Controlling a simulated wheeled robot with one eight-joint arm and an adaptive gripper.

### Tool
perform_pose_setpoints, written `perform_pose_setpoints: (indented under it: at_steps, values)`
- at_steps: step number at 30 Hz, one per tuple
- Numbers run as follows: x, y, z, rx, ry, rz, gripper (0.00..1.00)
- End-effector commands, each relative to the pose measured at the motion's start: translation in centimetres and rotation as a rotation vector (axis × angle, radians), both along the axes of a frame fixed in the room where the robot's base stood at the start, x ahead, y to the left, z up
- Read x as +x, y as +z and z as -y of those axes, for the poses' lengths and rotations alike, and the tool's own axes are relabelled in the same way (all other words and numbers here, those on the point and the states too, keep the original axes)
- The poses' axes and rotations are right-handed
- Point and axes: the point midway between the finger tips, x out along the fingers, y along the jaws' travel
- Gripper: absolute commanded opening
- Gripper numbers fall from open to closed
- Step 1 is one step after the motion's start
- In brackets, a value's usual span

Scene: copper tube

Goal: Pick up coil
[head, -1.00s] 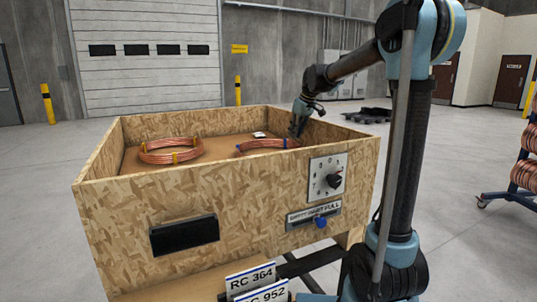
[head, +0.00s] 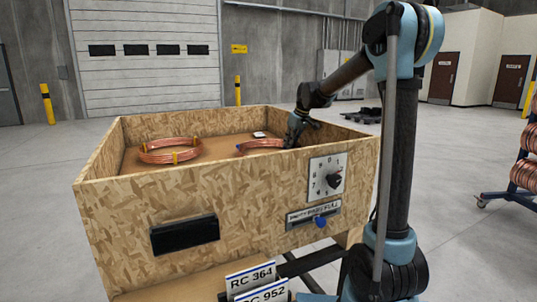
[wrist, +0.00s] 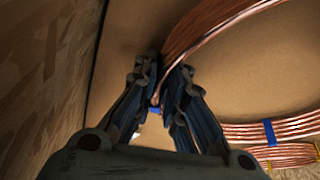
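The copper coil (head: 262,144) on the right lies in the wooden crate (head: 235,200), bound with blue tape. In the wrist view its copper strands (wrist: 215,35) run in between my fingers, and its far side shows at the right. My gripper (head: 292,140) is down inside the crate at the coil's right edge. In the wrist view the gripper (wrist: 163,80) has its two fingertips close together, one on each side of the strands, and looks shut on them. The exact contact is partly hidden by the fingers.
A second copper coil (head: 170,151) with yellow tape lies to the left in the crate. A small white item (head: 259,134) lies near the back wall. The crate wall (wrist: 40,80) stands close beside the fingers in the wrist view. Bare floor lies between the two coils.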

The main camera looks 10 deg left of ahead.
Motion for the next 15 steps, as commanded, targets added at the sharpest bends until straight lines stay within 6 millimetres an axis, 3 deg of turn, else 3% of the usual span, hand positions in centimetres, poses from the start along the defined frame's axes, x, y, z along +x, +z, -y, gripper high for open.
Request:
perform_pose_setpoints:
  at_steps: [15]
  values:
    - [-0.07, 0.58, -0.13, 0.001, 0.001, 0.000, 0.00]
